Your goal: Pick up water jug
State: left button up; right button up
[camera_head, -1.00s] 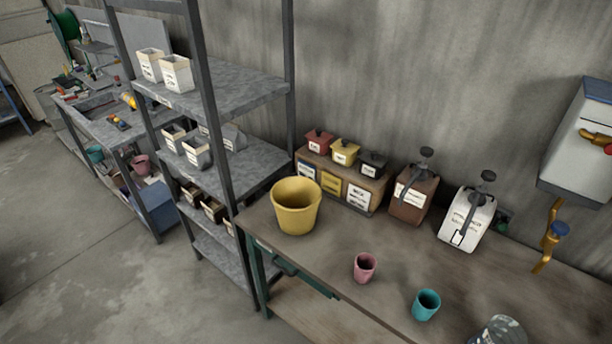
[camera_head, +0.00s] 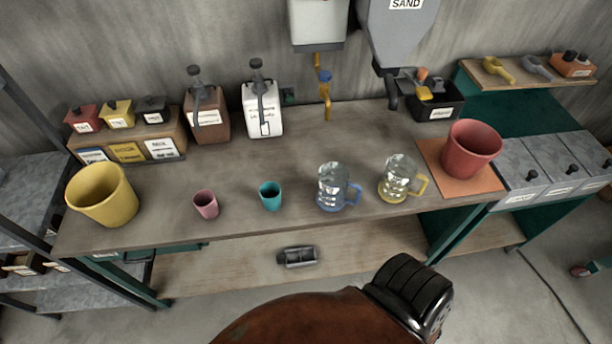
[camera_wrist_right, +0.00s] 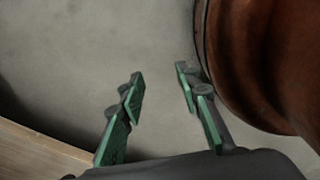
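Two clear glass jugs stand upright on the workbench (camera_head: 330,130) in the head view. One jug (camera_head: 332,185) has a blue base and a blue handle on its right. The other jug (camera_head: 397,178) stands to its right and has a yellow handle and a yellowish base. No label tells me which is the water jug. My right gripper (camera_wrist_right: 158,76) shows in the right wrist view with its green-padded fingers apart and nothing between them. Grey floor lies beyond it, and no jug is in that view. My left gripper is not in view.
A teal cup (camera_head: 270,196) and a pink cup (camera_head: 205,204) stand left of the jugs. A yellow bucket (camera_head: 103,196) is at the left end. A red bucket (camera_head: 471,150) stands on an orange mat at right. A tap (camera_head: 325,90) hangs behind the jugs.

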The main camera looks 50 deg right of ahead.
aim_at(334, 178)
jog(key=z, duration=1.6)
jog(key=k, duration=0.25)
jog(key=z, duration=0.35)
